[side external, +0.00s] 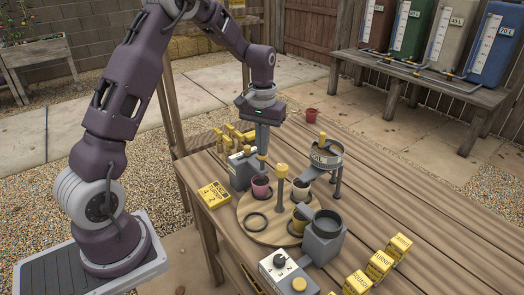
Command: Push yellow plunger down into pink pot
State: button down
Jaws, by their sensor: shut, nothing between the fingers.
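The pink pot (261,187) stands on the round wooden turntable (270,233), at its back left, with dark fill showing in its mouth. A small yellow piece (262,158), which looks like the plunger, is directly above the pot, beside a grey dispenser block (241,172). My gripper (262,150) points straight down over it, shut. The fingertips are at or very near the yellow top; contact cannot be told at this size. The plunger's lower end is not clear.
A yellow-topped post (281,172) rises mid-turntable, close right of my gripper. The table's right side is mostly clear.

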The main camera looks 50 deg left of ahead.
notch_tip(320, 180, up, 8)
jog(key=shift+r, duration=0.15)
dwell(0.7)
jog(key=s+d+r+m+t, duration=0.2)
jog(key=s+d+r, duration=0.4)
jog(key=r, duration=0.1)
jog(key=s+d+m+t, duration=0.1)
jog(key=s+d, duration=0.3)
jog(key=s, duration=0.6)
jog(key=s+d+m+t, duration=0.2)
jog(key=s+d, duration=0.3)
jog(key=s, duration=0.5)
jog(key=shift+s+r+m+t, duration=0.2)
jog(key=shift+r+m+t, duration=0.1)
jog(key=shift+r+m, duration=0.2)
